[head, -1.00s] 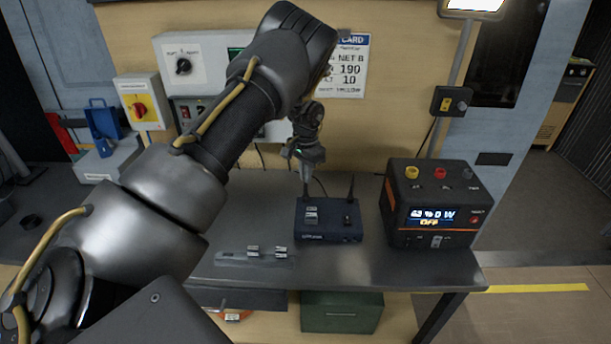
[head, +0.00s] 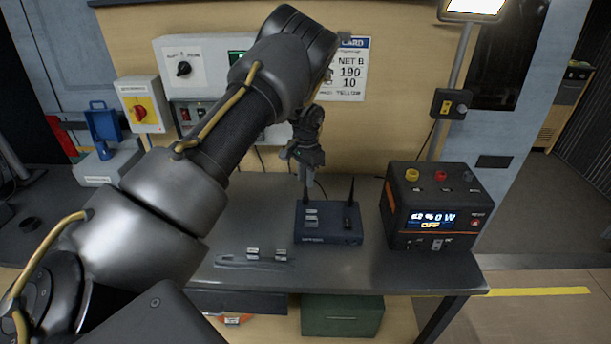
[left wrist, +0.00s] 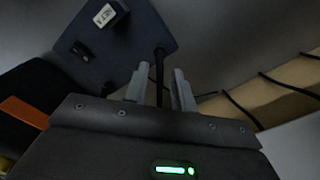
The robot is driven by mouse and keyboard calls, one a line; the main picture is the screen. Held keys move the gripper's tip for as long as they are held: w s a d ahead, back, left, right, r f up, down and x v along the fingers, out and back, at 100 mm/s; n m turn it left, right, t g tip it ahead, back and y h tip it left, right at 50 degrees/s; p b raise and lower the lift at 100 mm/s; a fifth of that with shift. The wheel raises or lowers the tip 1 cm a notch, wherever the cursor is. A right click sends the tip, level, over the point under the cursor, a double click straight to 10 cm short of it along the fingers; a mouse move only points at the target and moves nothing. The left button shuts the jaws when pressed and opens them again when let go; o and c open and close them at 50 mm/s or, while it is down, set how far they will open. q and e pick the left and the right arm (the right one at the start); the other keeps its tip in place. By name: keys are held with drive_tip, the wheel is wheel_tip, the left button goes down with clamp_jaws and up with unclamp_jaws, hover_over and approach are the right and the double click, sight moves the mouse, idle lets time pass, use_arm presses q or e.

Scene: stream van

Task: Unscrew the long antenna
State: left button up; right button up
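The dark blue router box (head: 318,236) stands on the metal bench and also shows in the left wrist view (left wrist: 120,55). One black antenna (head: 305,190) rises from its back left, with its upper part hidden by my left gripper (head: 308,163). A second thin antenna (head: 351,189) stands free at the back right. In the left wrist view, the fingers of my left gripper (left wrist: 160,91) are apart, one on each side of the upright antenna (left wrist: 159,66), with gaps visible beside it. My right gripper is not in view.
A black power unit (head: 431,212) stands close to the right of the router. Small metal-coloured pieces (head: 267,254) lie in a shallow tray (head: 228,260) in front. A wall panel (head: 183,90) and cables are behind. Bare bench lies left of the router.

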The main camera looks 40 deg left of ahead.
use_arm(q)
drive_tip(key=m, duration=0.3)
drive_tip(key=m+p, duration=0.1)
drive_tip(key=m, duration=0.3)
idle(0.4)
drive_tip(key=shift+m, duration=0.3)
drive_tip(key=m, duration=0.3)
drive_tip(key=shift+p, duration=0.3)
